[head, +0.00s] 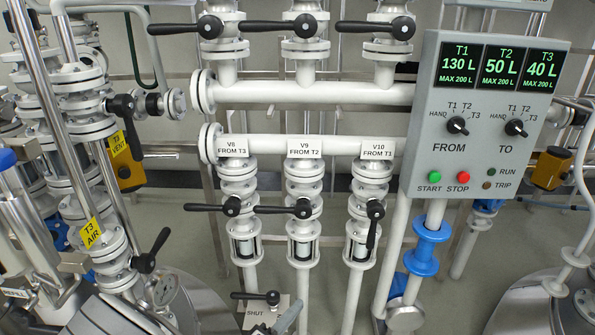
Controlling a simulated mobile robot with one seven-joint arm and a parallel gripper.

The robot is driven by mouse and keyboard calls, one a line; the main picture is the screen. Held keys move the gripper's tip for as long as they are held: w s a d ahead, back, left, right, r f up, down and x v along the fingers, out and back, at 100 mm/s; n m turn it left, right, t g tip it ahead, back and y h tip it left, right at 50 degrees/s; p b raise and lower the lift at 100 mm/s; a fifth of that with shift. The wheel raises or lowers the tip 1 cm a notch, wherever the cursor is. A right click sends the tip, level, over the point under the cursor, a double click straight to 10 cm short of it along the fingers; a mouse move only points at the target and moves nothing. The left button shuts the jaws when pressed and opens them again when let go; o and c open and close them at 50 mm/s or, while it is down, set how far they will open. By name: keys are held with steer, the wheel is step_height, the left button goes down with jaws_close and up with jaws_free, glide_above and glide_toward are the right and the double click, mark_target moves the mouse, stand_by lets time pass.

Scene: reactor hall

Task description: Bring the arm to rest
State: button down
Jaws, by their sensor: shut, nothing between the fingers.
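My gripper is not in view, and I cannot make out my arm for certain. The control panel (420,165) at the right reads T1 130 L, T2 50 L and T3 40 L. Its FROM knob (457,125) and TO knob (516,128) sit above a green START button (434,177) and a red STOP button (464,177). The V8 lever (210,207) and V9 lever (282,209) lie level, pointing left. The V10 lever (373,228) hangs straight down.
Three upper levers, such as the middle one (278,27), lie level across white pipes. A low lever (253,296) is near a SHUT plate. Rounded metal vessels (525,305) edge the bottom.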

steer(key=w+a+r+m+g+y, duration=0.45)
steer(key=w+r+m+y, duration=0.2)
steer(key=r+y, duration=0.4)
steer(key=s+d+r+m+g+y, duration=0.1)
steer(key=s+d+r+y, duration=0.1)
steer(key=r, duration=0.3)
steer(key=s+d+r+g+y, duration=0.1)
steer(key=s+d+r+y, duration=0.1)
steer(key=r, duration=0.4)
steer(key=s+d+r+m+g+h, duration=0.1)
steer(key=s+d+r+m+h, duration=0.15)
steer(key=s+d, duration=0.65)
steer(key=s+d+r+m+g+h, duration=0.1)
steer(key=s+d+r+g, duration=0.15)
steer(key=s+d, duration=0.65)
step_height(320, 180, up, 17)
steer(key=s+a+t+p, duration=0.1)
steer(key=a+p, duration=0.1)
steer(key=p, duration=1.4)
steer(key=shift+s+a+r+p, duration=0.2)
steer(key=shift+s+p, duration=0.1)
steer(key=shift+s, duration=0.1)
steer(key=shift+f, duration=0.1)
